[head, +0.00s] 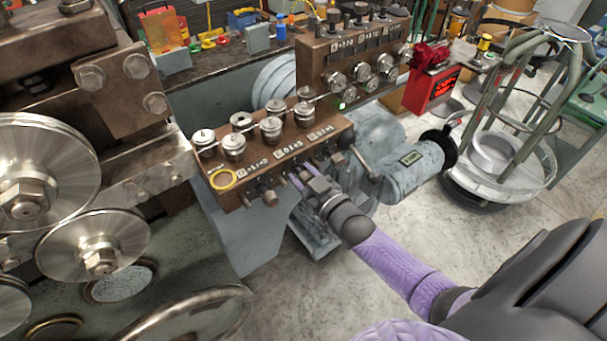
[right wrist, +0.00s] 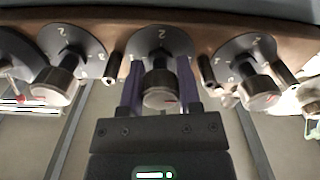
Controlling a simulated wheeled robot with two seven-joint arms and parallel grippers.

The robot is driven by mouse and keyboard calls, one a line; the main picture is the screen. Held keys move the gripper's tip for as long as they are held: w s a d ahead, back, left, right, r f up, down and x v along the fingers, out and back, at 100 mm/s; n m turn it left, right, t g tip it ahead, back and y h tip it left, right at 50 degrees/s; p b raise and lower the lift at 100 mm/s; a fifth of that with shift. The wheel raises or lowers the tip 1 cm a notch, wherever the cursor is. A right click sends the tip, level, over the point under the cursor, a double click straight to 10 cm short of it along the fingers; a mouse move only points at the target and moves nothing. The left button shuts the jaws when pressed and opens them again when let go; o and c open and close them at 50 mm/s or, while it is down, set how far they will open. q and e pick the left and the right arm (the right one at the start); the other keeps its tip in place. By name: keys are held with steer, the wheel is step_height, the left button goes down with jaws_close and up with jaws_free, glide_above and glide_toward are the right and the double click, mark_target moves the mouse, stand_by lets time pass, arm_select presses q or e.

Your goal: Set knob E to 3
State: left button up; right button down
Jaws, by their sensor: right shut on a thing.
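A brown control box (head: 262,172) carries a row of small metal knobs along its lower front edge in the head view. My right gripper (head: 300,180) reaches that edge from below. In the right wrist view, its two purple fingers (right wrist: 160,82) are closed on the sides of the middle metal knob (right wrist: 160,98). A red mark shows on that knob's face. The dark dial (right wrist: 160,38) behind it has a 2 at its top; its other figures are hard to read. I cannot read a letter for this knob. My left gripper is not in view.
Similar knobs flank the held one on the left (right wrist: 55,85) and right (right wrist: 258,92), with short dark pegs between them. Large steel rollers (head: 95,245) stand at the left. A grey motor (head: 412,168) is right of the box. Open floor lies below.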

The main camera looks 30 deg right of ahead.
steer(key=shift+f, duration=0.1)
steer(key=c, duration=0.7)
jaws_free()
steer(key=shift+o, duration=0.6)
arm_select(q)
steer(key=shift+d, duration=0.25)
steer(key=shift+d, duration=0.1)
arm_select(e)
steer(key=shift+s, duration=0.4)
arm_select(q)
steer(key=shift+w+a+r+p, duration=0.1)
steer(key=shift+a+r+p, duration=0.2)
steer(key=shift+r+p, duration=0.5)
arm_select(e)
steer(key=s, duration=0.9)
steer(key=shift+d, duration=0.4)
